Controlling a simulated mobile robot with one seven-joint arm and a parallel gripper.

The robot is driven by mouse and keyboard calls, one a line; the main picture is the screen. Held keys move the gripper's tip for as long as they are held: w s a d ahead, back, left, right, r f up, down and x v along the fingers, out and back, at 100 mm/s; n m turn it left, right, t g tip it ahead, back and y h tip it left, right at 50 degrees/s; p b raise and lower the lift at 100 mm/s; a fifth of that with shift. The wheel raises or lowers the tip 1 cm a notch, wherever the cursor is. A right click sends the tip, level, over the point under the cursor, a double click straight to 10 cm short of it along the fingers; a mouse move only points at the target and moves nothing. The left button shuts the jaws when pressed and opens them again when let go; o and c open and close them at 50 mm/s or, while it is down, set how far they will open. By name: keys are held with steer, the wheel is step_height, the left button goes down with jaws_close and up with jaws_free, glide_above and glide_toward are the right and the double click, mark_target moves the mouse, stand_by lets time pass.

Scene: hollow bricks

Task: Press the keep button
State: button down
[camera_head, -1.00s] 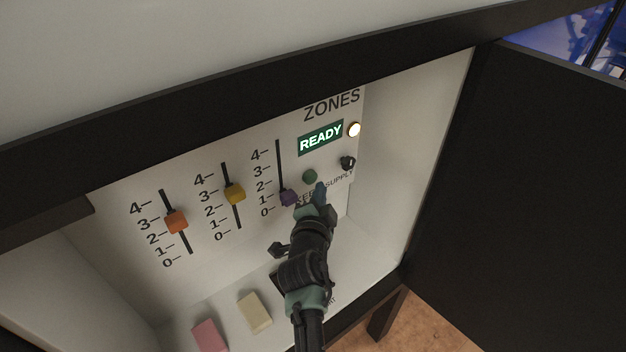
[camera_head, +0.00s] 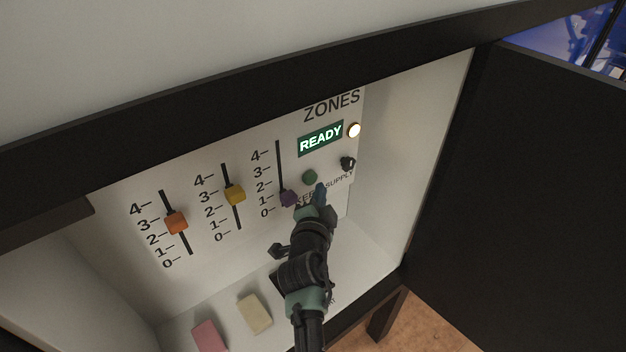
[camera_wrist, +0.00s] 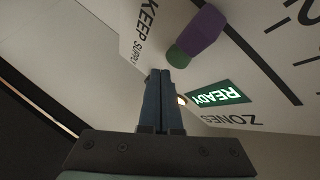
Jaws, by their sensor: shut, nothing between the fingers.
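The keep button is a round green button (camera_head: 310,177) on the white panel, below the lit green READY sign (camera_head: 320,138) and above the partly hidden KEEP label. In the wrist view the green button (camera_wrist: 178,57) shows just beyond my fingertips, partly behind the purple slider knob. My gripper (camera_head: 320,190) is shut and empty, its blue fingers close together. In the head view its tips are just below and right of the button. In the wrist view my gripper (camera_wrist: 165,74) points toward the panel beside the button; I cannot tell whether it touches the panel.
A purple slider knob (camera_head: 288,198) sits close left of the button. A yellow knob (camera_head: 235,194) and an orange knob (camera_head: 177,222) are farther left. A black supply knob (camera_head: 347,163) and a lit white lamp (camera_head: 354,130) are at right. The cabinet's dark door (camera_head: 520,200) stands open.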

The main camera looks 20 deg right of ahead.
steer(key=shift+w+a+f+b, duration=0.1)
steer(key=shift+w+b, duration=0.15)
steer(key=shift+b, duration=0.3)
steer(key=shift+w+a+b, duration=0.25)
steer(key=shift+w+b, duration=0.45)
steer(key=shift+b, duration=0.25)
stand_by(1.4)
steer(key=shift+s, duration=0.1)
steer(key=shift+s+d+p, duration=0.3)
steer(key=shift+s+p, duration=0.25)
steer(key=shift+s, duration=0.25)
steer(key=s+p, duration=0.1)
steer(key=s+d+p, duration=0.1)
steer(key=s, duration=0.1)
steer(key=s+p, duration=0.1)
steer(key=shift+s+d, duration=0.35)
steer(key=shift+s, duration=0.05)
stand_by(0.6)
